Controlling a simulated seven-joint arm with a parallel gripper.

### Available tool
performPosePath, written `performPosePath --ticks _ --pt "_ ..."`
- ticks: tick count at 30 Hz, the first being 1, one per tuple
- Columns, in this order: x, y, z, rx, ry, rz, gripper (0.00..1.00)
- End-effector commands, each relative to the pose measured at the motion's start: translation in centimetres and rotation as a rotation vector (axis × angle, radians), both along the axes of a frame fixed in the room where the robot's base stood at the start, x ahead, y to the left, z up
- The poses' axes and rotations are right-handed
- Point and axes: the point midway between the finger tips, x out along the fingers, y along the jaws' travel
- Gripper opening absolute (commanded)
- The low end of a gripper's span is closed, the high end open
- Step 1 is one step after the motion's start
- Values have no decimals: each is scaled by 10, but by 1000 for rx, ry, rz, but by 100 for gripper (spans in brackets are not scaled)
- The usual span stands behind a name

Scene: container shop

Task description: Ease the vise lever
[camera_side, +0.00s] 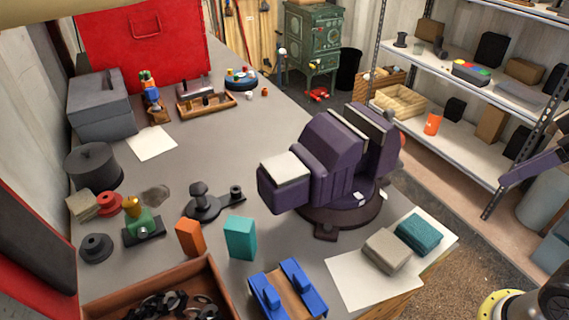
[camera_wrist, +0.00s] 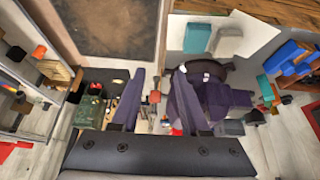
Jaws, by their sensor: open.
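The purple vise (camera_side: 325,160) stands on its round dark base near the right edge of the bench in the side view. In the wrist view the vise (camera_wrist: 212,98) lies to the right, partly behind my right finger. My gripper (camera_wrist: 159,72) is open, its two purple fingers apart with nothing held between them. A small grey and red knob-like piece (camera_wrist: 155,97) shows in the gap between the fingers; I cannot tell whether it is the vise lever. In the side view a purple finger-like piece enters at the right edge, and the lever is not clear there.
A grey block (camera_side: 386,251) and a teal block (camera_side: 418,235) lie on white paper before the vise. A blue holder (camera_side: 288,290), a teal box (camera_side: 240,238) and an orange block (camera_side: 190,238) stand nearby. Metal shelving (camera_side: 480,100) stands right of the bench, across a floor gap.

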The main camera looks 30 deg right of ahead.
Motion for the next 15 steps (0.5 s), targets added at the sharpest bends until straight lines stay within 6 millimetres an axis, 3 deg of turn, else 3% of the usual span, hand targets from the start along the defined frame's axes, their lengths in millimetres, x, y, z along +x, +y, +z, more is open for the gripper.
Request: performPosePath --ticks 4,11,15 --pt "1 0 50 0 -5 -1 45" --pt "55 19 90 157 78 -163 45" --pt "96 35 113 258 143 -282 45"
